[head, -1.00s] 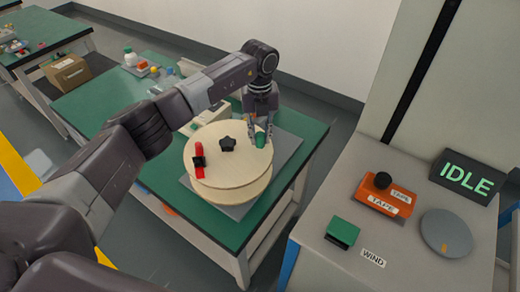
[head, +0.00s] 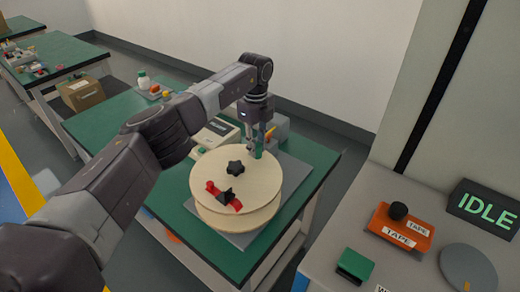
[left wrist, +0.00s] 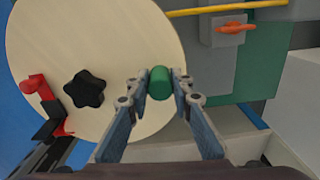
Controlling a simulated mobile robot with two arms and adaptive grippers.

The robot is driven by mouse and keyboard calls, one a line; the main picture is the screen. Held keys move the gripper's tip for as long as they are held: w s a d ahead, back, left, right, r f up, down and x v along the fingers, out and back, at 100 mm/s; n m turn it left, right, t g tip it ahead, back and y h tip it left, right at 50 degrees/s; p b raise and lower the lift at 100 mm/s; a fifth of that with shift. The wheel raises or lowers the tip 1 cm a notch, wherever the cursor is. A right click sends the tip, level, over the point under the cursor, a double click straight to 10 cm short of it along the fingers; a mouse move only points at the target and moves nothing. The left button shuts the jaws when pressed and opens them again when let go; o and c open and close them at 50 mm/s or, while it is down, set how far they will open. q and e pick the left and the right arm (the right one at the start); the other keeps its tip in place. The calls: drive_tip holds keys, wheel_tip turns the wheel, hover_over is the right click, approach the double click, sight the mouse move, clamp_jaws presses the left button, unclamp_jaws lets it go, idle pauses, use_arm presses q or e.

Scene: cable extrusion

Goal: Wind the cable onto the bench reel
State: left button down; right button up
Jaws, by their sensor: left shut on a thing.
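The bench reel (head: 250,178) has pale round flanges, a black star knob (head: 235,167) in the middle and a red-and-black clamp (head: 223,195) near its front edge. My left gripper (head: 260,150) points down at the far right part of the top flange. It is shut on the green crank handle (left wrist: 160,83), with a finger on each side in the left wrist view. A yellow cable-like strand (left wrist: 215,10) runs past the reel at the top of that view. Any cable between the flanges is hidden. My right gripper is not in view.
A grey machine top at right carries a green WIND button (head: 354,265), an orange TAPE block (head: 401,227), a grey disc (head: 468,268) and an IDLE display (head: 486,205). A beige device (head: 217,132) stands behind the reel. The green bench (head: 115,120) has bare room at left.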

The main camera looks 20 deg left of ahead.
use_arm(q)
drive_tip(key=shift+w+a+r, duration=0.1)
drive_tip(key=shift+w+a, duration=0.05)
drive_tip(key=shift+a, duration=0.1)
idle(0.3)
drive_tip(key=c, duration=1.7)
unclamp_jaws()
wheel_tip(320, 180, up, 12)
drive_tip(key=shift+f, duration=0.1)
